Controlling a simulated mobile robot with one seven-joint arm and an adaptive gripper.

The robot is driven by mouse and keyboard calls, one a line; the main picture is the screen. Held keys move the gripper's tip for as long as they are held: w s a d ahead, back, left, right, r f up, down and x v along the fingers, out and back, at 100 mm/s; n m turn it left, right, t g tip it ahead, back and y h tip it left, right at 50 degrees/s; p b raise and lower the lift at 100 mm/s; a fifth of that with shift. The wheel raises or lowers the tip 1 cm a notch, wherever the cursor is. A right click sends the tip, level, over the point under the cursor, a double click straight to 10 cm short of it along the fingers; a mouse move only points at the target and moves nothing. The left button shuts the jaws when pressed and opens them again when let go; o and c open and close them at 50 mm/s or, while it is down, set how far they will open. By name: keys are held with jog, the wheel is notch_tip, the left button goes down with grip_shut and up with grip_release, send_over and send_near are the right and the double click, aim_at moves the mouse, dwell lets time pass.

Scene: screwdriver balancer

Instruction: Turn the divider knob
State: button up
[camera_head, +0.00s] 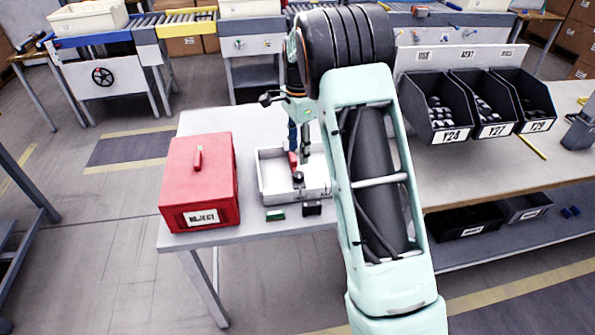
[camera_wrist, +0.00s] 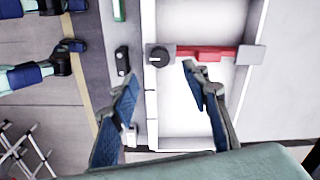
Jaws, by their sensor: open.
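The divider is a red bar (camera_wrist: 210,53) across the white tray (camera_wrist: 180,130) in the wrist view. Its round black knob (camera_wrist: 157,57) sits at the bar's left end, by the tray wall. In the head view the tray (camera_head: 265,190) stands on the table, and the knob (camera_head: 298,177) shows near its front wall. My gripper (camera_wrist: 161,82) is open and empty, its two blue-padded fingers pointing toward the knob, one on each side of its line. In the head view my gripper (camera_head: 299,150) hangs over the tray, apart from the knob. My arm hides the tray's right part.
A red reject box (camera_head: 199,185) stands left of the tray. A green block (camera_head: 276,214) and a black block (camera_head: 312,208) lie in front of the tray. Black bins (camera_head: 435,110) with dark parts stand at the right. The table's front edge is close to the blocks.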

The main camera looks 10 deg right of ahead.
aim_at(299, 174)
notch_tip(299, 174, down, 9)
jog(key=shift+r+p, duration=0.15)
jog(key=shift+p, duration=0.2)
jog(key=c, duration=1.2)
